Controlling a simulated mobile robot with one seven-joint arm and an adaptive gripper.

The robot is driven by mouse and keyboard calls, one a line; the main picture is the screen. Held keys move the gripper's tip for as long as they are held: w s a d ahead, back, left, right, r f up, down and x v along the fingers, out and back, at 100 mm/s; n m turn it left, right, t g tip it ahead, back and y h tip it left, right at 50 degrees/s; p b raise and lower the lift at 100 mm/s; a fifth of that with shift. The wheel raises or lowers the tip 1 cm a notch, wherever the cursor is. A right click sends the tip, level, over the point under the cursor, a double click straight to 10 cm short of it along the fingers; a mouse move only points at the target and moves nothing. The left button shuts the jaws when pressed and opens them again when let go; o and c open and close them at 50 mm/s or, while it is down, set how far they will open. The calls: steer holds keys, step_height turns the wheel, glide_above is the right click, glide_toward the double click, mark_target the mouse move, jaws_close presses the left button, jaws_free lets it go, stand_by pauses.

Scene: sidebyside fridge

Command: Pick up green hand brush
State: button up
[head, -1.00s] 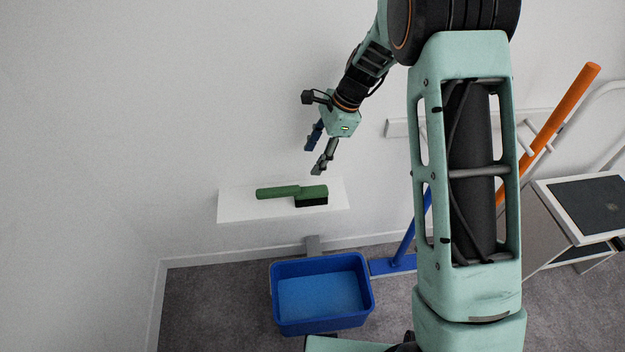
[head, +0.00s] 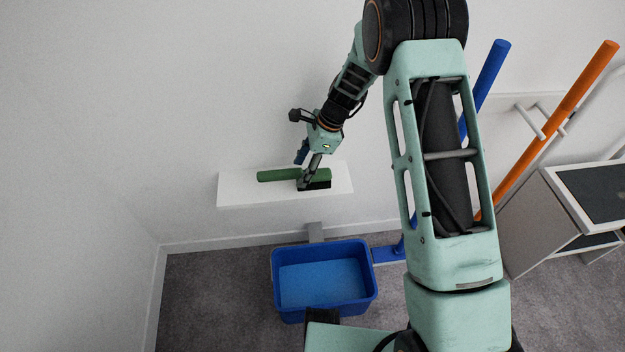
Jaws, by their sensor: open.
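The green hand brush (head: 280,175) lies on a white wall shelf (head: 240,193), its handle to the left and its dark bristles to the right. My gripper (head: 302,175) is open and low at the brush, near where the handle meets the head. One grey finger is in front of the brush and hides part of it. The blue finger is at its far side. I cannot tell whether the fingers touch the brush.
A blue bucket (head: 322,310) stands on the grey floor below the shelf. A blue pole (head: 487,75) and an orange pole (head: 560,112) lean at the right. A white step stool (head: 545,200) stands at the far right. The wall is close behind the shelf.

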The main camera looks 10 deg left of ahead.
steer(key=shift+a+f, duration=0.3)
steer(key=shift+f, duration=0.35)
steer(key=shift+c, duration=0.2)
jaws_close()
steer(key=shift+r, duration=0.15)
steer(key=shift+r, duration=0.5)
step_height(320, 180, up, 3)
steer(key=shift+s+f+p, duration=0.1)
steer(key=shift+f+p, duration=0.1)
steer(key=shift+p, duration=0.3)
steer(key=s+d+r+p, duration=0.1)
steer(key=s+d+r, duration=0.2)
steer(key=s, duration=0.3)
steer(key=s+d+r+p, duration=0.2)
steer(key=s+d+r, duration=0.2)
steer(key=s+r, duration=0.2)
